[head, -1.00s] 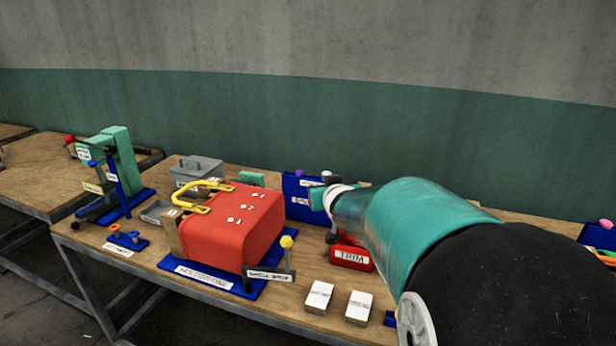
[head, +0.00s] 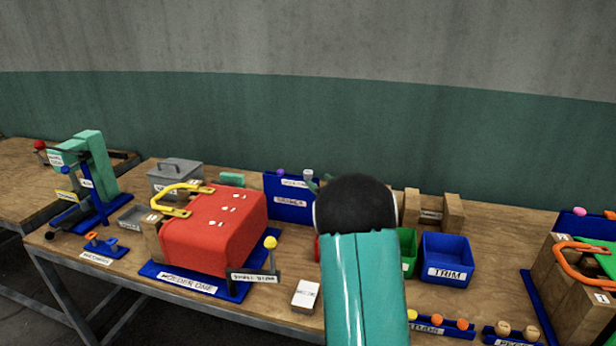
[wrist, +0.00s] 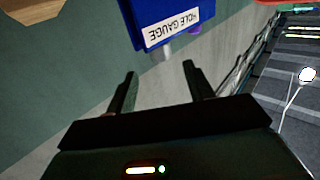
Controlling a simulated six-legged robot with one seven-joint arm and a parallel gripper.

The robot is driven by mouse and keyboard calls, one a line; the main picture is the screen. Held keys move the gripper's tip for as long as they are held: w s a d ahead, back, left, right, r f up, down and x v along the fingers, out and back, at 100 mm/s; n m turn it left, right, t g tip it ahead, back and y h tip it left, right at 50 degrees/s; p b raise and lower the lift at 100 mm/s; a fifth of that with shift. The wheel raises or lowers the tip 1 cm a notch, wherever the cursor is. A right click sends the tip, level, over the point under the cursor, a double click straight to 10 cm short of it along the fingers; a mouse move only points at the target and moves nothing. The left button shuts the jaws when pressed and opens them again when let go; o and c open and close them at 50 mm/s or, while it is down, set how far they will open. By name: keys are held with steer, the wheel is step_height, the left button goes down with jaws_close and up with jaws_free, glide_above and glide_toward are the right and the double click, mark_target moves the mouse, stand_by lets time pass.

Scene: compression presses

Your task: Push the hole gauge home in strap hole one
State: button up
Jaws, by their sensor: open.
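A blue stand (head: 272,198) stands at the back of the bench with a purple knob (head: 281,172) and a grey-white knob (head: 308,174) at its top. In the wrist view a blue panel (wrist: 160,12) has a label reading HOLE GAUGE. A grey stub (wrist: 164,53) and a purple knob (wrist: 195,29) show at its edge; I cannot tell which is the gauge. My gripper (wrist: 160,69) is open and empty, its fingers apart near the grey stub. My arm hides the gripper in the head view. Strap hole one cannot be made out.
A red moulder (head: 215,235) with a yellow handle (head: 180,200) stands left of my arm. A yellow-knobbed post (head: 271,243) is at its corner. Right are a green bin (head: 407,250), a blue TRIM bin (head: 446,262) and an orange strap (head: 580,262).

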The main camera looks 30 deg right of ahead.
mark_target(308, 172)
steer(key=w, duration=0.7)
steer(key=shift+w+r, duration=0.1)
steer(key=shift+w, duration=0.2)
steer(key=c, duration=1.1)
steer(key=shift+r, duration=0.1)
steer(key=shift+d+r, duration=0.1)
steer(key=shift+r, duration=0.4)
step_height(308, 172, up, 2)
steer(key=shift+s+r, duration=0.1)
steer(key=shift+r, duration=0.1)
steer(key=s+a+r, duration=0.1)
steer(key=s+r, duration=0.2)
steer(key=s, duration=0.1)
steer(key=s+a+r, duration=0.1)
steer(key=s+r, duration=0.2)
steer(key=s, duration=0.2)
steer(key=s+r, duration=0.3)
steer(key=s, duration=0.1)
steer(key=shift+s+a+r, duration=0.2)
steer(key=shift+s+a, duration=0.1)
steer(key=shift+a, duration=0.1)
steer(key=shift+s+d, duration=0.1)
